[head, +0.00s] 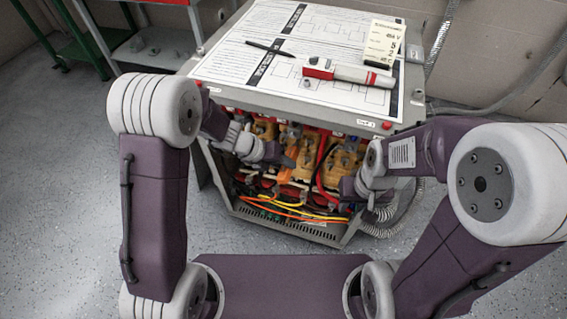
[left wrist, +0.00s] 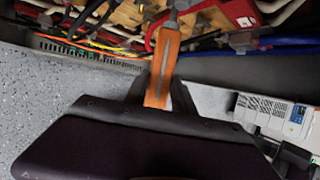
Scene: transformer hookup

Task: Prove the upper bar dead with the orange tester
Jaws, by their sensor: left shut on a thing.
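The orange tester (left wrist: 163,66) is between the fingers of my left gripper in the left wrist view. Its far end points in among the parts of the open cabinet; I cannot tell whether it touches a bar. In the head view my left gripper (head: 288,160) is inside the cabinet front, and the tester is hard to pick out there. My right gripper (head: 350,188) is low at the right side of the cabinet opening, its fingers too small and dark to read. The upper bar cannot be told apart among the yellow-brown blocks and red parts.
The grey cabinet (head: 196,72) has papers on its top with a black pen (head: 270,48), a red-and-white device (head: 345,74) and a cream tag (head: 383,43). Yellow and orange cables (head: 290,209) lie along the cabinet's bottom. A green-framed cart (head: 85,40) stands back left.

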